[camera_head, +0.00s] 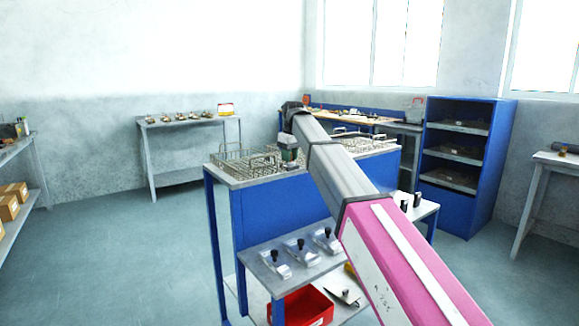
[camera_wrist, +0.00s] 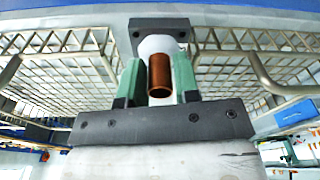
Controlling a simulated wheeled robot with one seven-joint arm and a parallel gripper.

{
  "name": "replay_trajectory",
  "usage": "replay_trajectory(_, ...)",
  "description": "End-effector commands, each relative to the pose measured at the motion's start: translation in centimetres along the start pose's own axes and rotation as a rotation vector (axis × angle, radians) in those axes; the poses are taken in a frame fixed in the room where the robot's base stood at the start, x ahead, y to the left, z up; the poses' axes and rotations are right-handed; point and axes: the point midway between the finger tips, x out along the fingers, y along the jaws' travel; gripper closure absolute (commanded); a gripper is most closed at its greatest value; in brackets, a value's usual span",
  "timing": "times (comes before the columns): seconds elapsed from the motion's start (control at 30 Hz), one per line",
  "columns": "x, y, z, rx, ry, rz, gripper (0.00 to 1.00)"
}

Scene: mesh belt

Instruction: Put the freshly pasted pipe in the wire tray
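A short copper pipe (camera_wrist: 160,76) stands between the green finger pads of my gripper (camera_wrist: 160,82) in the wrist view, and both pads appear to touch its sides. A white rounded part (camera_wrist: 158,46) shows directly behind the pipe, against a dark bolted block (camera_wrist: 148,24); I cannot tell whether it is joined to the pipe. In the head view my gripper (camera_head: 289,157) is low over the blue bench, between wire trays. One wire tray (camera_head: 250,163) is left of it and another (camera_head: 350,143) is right. The pipe is not discernible in the head view.
A blue shelf unit (camera_head: 490,145) stands at the right, and a grey table (camera_head: 185,175) at the back left. The floor at left is clear.

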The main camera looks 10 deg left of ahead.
Motion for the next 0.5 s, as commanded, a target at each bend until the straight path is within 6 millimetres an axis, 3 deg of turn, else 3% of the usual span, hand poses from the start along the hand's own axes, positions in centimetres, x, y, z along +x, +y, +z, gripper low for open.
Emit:
replay_trajectory(0.23,0.41,0.01,-0.01,0.0,0.0,0.0,0.71)
replay_trajectory(0.27,0.41,0.01,-0.01,0.0,0.0,0.0,0.77)
replay_trajectory(0.33,0.4,0.01,-0.01,0.0,0.0,0.0,1.0)
replay_trajectory(0.5,0.36,0.01,-0.02,0.0,0.0,0.0,1.0)
